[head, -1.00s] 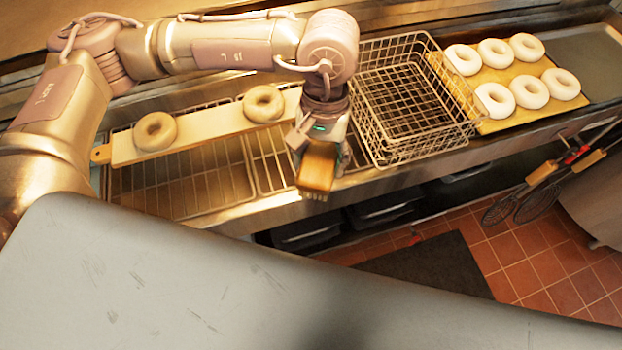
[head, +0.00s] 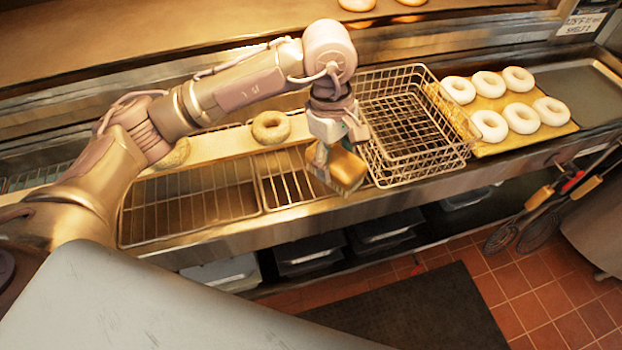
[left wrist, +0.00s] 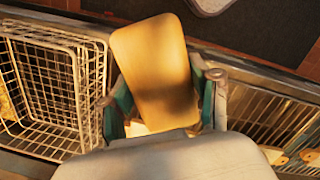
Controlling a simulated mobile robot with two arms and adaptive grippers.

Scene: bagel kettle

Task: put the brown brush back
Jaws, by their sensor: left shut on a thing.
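My left gripper (head: 328,165) is shut on the brown brush (head: 348,169), which has a wooden block and pale bristles underneath. It holds the brush over the front edge of the counter, just left of the wire basket. In the left wrist view the brush's wooden block (left wrist: 155,65) stands between the two green-padded fingers, tilted a little. Part of the brush is hidden behind the gripper body. My right gripper is not in view.
A wire basket (head: 409,128) stands right of the gripper. A tray (head: 553,133) of several pale bagels lies beyond it. A wooden board (head: 222,147) with two bagels rests over the wire racks (head: 190,200). Whisks (head: 537,225) hang at right. Bins stand below the counter.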

